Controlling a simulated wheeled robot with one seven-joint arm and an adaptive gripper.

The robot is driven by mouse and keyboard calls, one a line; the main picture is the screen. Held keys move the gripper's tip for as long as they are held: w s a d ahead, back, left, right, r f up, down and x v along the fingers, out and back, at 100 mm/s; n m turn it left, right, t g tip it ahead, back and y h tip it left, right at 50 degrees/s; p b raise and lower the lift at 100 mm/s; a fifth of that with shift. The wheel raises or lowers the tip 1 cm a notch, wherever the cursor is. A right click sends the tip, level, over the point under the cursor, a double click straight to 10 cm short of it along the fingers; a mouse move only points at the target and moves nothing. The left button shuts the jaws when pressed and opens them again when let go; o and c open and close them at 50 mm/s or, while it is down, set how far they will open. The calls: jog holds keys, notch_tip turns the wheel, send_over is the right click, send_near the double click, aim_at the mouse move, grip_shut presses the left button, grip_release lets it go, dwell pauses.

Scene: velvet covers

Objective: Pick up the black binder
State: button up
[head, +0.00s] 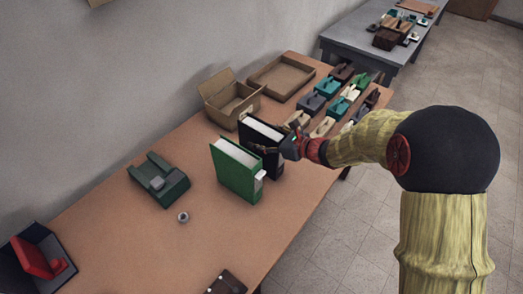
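The black binder (250,138) stands upright on the brown table, with its white page block showing on top. A green binder (234,174) stands upright just in front and to the left of it. My gripper (272,149) reaches in from the right and is at the black binder's right end, overlapping it in the view. Its fingers are small and dark against the binder, so I cannot tell whether they are open, shut or touching it.
Behind the binders are an open cardboard box (214,101) and a shallow cardboard tray (262,75). Several small coloured items (312,104) stand in rows to the right. A dark green device (172,187) lies to the left. The table's front middle is mostly clear.

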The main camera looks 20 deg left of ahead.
jog(key=shift+a, duration=0.1)
jog(key=c, duration=0.3)
grip_shut()
dwell(0.6)
jog(key=shift+w, duration=0.1)
